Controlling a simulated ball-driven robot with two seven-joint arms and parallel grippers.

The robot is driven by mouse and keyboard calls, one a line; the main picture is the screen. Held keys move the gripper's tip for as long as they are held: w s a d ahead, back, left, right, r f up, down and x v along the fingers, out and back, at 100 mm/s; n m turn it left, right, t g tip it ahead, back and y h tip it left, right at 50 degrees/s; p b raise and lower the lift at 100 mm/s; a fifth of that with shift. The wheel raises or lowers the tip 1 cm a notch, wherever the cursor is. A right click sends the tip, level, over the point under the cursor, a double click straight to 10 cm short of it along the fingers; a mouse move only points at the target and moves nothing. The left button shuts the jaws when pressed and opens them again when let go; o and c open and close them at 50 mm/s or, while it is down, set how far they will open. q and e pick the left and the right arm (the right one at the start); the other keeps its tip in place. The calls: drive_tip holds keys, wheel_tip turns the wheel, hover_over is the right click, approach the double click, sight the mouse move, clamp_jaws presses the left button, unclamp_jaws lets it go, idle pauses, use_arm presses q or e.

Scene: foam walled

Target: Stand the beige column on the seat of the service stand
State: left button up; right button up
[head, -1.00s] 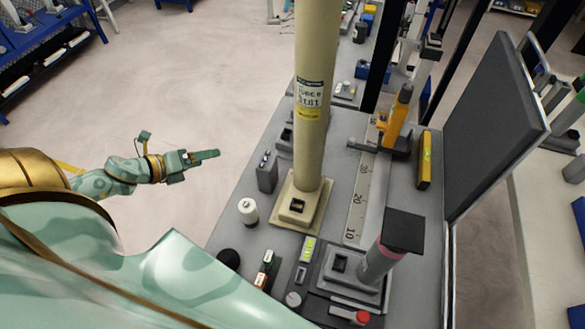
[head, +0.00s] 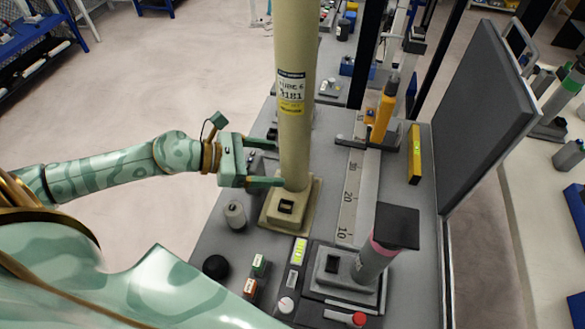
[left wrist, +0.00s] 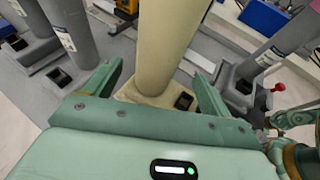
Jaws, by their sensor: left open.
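The beige column (head: 297,110) stands upright on its square beige base (head: 270,215) on the grey bench; its top is out of view. It carries a white and yellow label. My left gripper (head: 279,160) is open at the column's lower part, just above the base. In the left wrist view the column (left wrist: 165,45) shows between the two spread fingers (left wrist: 155,88), with a gap on each side. A short grey post with a pink band and a dark square top (head: 397,226), seemingly the service stand and its seat, is at the bench's right front. My right gripper is not in view.
A ruler strip (head: 349,200), an orange tool (head: 384,112) and a yellow level (head: 415,150) are right of the column. A dark panel (head: 487,110) rises at the right edge.

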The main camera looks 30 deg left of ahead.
sight(293, 162)
use_arm(q)
drive_tip(key=shift+w+r+x, duration=0.1)
drive_tip(key=shift+x, duration=1.35)
drive_tip(key=shift+w+r+x, duration=0.1)
drive_tip(key=shift+r+x, duration=0.05)
drive_tip(key=shift+x, duration=1.35)
clamp_jaws()
drive_tip(key=shift+r, duration=0.15)
